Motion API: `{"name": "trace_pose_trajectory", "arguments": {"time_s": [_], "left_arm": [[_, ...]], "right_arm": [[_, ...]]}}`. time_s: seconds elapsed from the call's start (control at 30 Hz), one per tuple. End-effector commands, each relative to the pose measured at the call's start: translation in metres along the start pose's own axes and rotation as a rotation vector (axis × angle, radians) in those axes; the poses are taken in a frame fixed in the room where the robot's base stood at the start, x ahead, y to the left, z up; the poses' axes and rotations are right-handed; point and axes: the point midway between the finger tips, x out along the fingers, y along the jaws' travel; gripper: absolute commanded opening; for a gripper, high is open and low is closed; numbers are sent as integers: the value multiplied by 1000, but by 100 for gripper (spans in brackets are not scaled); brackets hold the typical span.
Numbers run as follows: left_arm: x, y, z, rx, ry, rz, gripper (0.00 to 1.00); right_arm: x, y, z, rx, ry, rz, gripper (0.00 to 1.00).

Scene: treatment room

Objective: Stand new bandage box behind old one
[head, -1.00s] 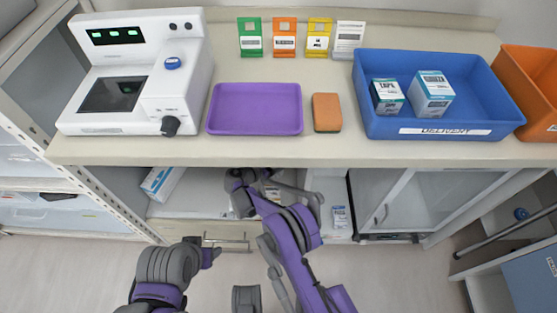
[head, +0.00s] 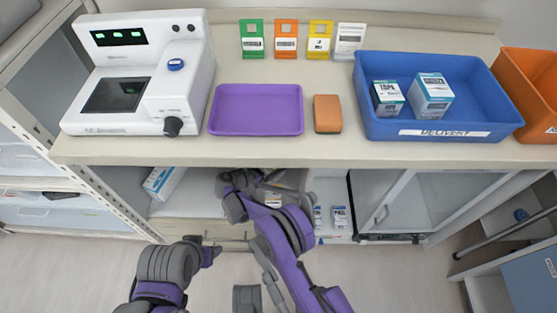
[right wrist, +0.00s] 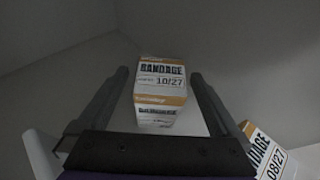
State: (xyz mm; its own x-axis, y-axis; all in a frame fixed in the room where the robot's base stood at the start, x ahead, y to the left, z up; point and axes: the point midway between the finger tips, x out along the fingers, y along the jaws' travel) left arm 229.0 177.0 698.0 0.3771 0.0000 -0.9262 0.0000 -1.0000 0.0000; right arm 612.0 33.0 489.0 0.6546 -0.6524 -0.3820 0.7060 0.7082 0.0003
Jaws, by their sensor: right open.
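In the right wrist view a white and tan bandage box marked 10/27 (right wrist: 160,85) is between the two fingers of my right gripper (right wrist: 160,88), which is open. Space shows beside the box, and I cannot tell whether a finger touches it. A second bandage box, marked 08/27 (right wrist: 268,152), is at the lower right, outside the right finger and partly cut off. In the head view my right arm reaches into the cabinet under the counter, and its fingers are mostly hidden. My left gripper (head: 208,256) is low in front of the cabinet; its fingers are unclear.
The counter (head: 330,152) overhangs the shelf (head: 190,207). On it stand a white device (head: 185,85), a purple tray (head: 256,108), an orange sponge (head: 327,113) and a blue delivery bin (head: 470,128) with two boxes. Small boxes (head: 340,217) stand right of my right arm.

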Motion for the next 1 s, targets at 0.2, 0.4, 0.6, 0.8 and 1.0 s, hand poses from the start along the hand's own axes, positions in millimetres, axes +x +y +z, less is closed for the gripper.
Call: {"name": "trace_pose_trajectory", "arguments": {"time_s": [0.2,0.4,0.6,0.8,1.0], "left_arm": [[-8,0,-2,0,3,0,59],[-11,0,-3,0,4,0,59],[-11,0,-3,0,4,0,59],[-11,0,-3,0,4,0,59],[-11,0,-3,0,4,0,59]], "right_arm": [[-48,0,1,-1,0,2,100],[-72,0,0,0,0,0,100],[-78,0,0,0,0,0,100],[-77,0,0,0,0,-1,100],[-77,0,0,0,0,-1,100]]}}
